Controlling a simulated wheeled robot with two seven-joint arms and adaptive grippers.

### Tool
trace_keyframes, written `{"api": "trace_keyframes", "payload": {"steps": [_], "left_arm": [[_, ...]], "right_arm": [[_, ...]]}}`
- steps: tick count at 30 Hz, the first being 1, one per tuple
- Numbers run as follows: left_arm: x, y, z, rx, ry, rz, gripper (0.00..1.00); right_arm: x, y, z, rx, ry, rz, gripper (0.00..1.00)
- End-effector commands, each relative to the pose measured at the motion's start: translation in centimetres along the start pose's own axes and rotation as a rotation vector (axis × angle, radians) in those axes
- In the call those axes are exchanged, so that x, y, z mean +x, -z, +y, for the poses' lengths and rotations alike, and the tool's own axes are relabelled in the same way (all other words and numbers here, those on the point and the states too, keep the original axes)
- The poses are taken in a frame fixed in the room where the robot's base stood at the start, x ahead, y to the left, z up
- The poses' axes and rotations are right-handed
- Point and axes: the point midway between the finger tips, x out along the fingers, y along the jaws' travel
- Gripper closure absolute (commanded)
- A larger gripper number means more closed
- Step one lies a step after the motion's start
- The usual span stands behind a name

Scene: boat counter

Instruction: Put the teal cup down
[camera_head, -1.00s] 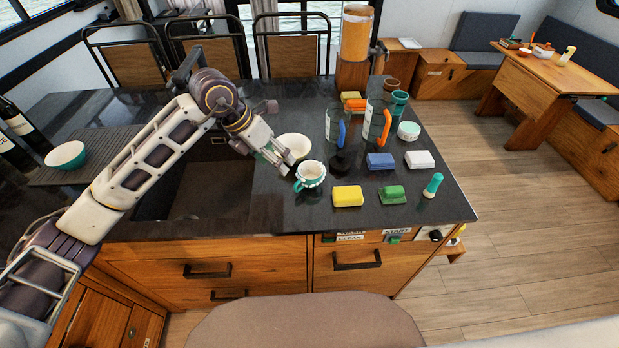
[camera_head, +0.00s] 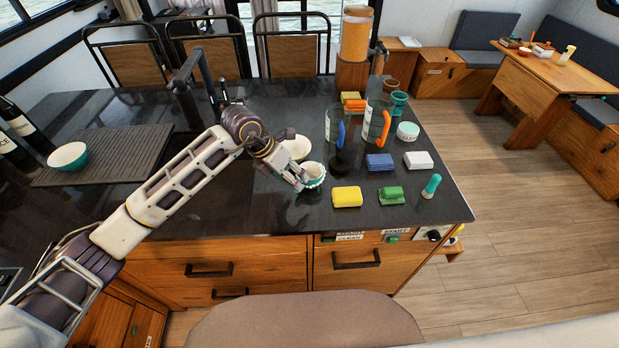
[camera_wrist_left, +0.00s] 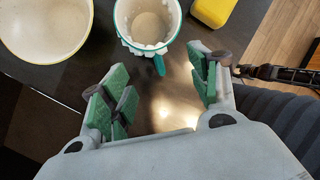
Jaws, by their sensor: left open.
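The teal cup (camera_head: 315,172), white with teal bands and a bumpy white rim, stands upright on the dark counter (camera_head: 265,215). In the left wrist view the cup (camera_wrist_left: 148,20) is at the top, empty, its teal handle pointing towards my gripper. My left gripper (camera_head: 302,183) is at the cup's left side in the head view, partly hiding it. In the wrist view the left gripper (camera_wrist_left: 163,88) is open, fingers well apart, with nothing between them; the handle tip lies just ahead of the gap. My right gripper does not show.
A cream bowl (camera_head: 296,147) stands close behind the cup. Yellow (camera_head: 347,197), green (camera_head: 391,195), blue (camera_head: 380,162) and white (camera_head: 417,160) blocks lie to the right. Tall glass mugs (camera_head: 375,122) stand behind. Bare counter lies in front of the cup.

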Motion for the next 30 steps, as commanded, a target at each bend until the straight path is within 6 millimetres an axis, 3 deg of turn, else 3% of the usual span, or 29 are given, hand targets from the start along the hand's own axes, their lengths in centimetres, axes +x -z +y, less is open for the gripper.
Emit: {"api": "trace_keyframes", "payload": {"steps": [11,24,30], "left_arm": [[0.3,0.0,0.0,-0.001,0.001,0.001,0.39],[4.3,0.1,-0.1,-0.002,0.001,0.001,0.39],[5.2,0.1,-0.1,0.0,0.0,-0.001,0.39]], "right_arm": [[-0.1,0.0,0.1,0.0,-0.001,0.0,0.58],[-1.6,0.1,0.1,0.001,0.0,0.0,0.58],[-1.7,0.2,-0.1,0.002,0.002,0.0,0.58]]}}
